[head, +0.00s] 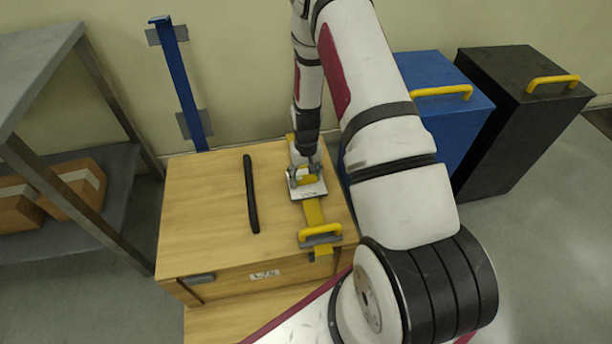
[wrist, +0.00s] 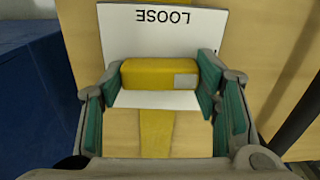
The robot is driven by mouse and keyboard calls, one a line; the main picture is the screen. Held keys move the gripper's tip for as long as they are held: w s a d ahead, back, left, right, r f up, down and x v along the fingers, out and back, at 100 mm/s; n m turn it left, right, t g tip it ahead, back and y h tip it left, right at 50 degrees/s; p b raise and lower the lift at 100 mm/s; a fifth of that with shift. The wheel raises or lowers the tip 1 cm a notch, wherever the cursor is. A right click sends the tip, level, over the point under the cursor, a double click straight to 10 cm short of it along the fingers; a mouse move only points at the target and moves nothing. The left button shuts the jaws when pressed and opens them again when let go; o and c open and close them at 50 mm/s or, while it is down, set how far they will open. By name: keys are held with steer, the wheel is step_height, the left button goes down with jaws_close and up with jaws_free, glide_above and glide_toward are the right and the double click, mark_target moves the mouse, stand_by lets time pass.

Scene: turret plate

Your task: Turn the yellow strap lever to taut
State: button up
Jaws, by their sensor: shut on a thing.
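The yellow strap lever (wrist: 160,75) lies between my gripper's two fingers in the wrist view. My gripper (wrist: 162,84) is shut on it, a finger at each end. A white plate (wrist: 120,40) behind the lever reads LOOSE, upside down. In the head view my gripper (head: 306,178) is at the lever on top of the wooden crate (head: 205,215), and its fingers partly hide the lever. The yellow strap (head: 314,212) runs from there toward the crate's front edge. No taut marking is readable.
A black bar (head: 251,195) lies on the crate, left of the lever. Blue (head: 455,120) and black (head: 510,120) cabinets stand at the right. A grey shelf (head: 75,215) with cartons stands at the left.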

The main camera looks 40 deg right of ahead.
mark_target(306, 177)
steer(key=shift+m, duration=0.4)
steer(key=o, duration=1.1)
steer(key=shift+o, duration=0.2)
step_height(306, 177, up, 12)
